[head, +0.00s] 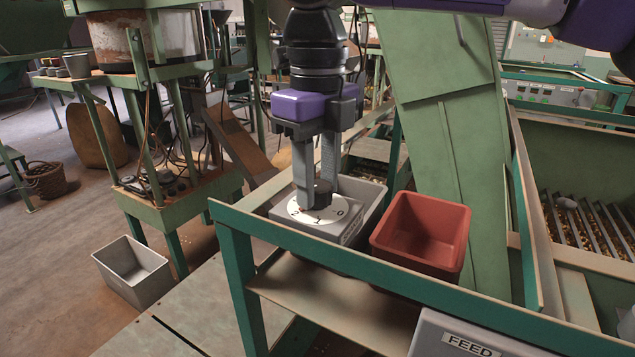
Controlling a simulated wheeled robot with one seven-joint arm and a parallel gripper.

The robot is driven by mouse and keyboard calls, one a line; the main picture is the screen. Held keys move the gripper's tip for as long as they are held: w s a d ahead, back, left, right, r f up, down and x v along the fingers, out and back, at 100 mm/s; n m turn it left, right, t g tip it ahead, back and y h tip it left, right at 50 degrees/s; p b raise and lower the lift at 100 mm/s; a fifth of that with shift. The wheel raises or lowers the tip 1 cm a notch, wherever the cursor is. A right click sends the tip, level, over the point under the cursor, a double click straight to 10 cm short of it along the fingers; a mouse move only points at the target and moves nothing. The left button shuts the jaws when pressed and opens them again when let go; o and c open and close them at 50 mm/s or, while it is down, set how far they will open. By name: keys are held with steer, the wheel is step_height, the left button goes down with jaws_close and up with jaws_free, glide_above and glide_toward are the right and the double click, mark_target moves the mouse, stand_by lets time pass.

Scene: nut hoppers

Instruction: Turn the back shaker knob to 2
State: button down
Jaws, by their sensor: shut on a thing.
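A dark round knob (323,187) sits on a white dial plate (334,217) on top of a grey box (345,236). My gripper (316,190) points straight down and is shut on the knob, one finger in front on the left and the other behind on the right. The knob's pointer direction cannot be read clearly.
A red bin (432,232) stands just right of the grey box, with a light grey bin (368,197) behind it. A green frame rail (400,280) runs across the front. A FEED box (462,336) is at the bottom right. A grey tub (133,272) stands on the floor.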

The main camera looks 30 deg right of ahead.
mark_target(319, 186)
steer(key=shift+m, duration=0.3)
steer(key=c, duration=0.9)
jaws_free()
steer(key=shift+c, duration=0.2)
steer(key=shift+r, duration=0.15)
step_height(319, 186, up, 8)
steer(key=p, duration=0.6)
steer(key=shift+f, duration=0.2)
steer(key=shift+s, duration=0.1)
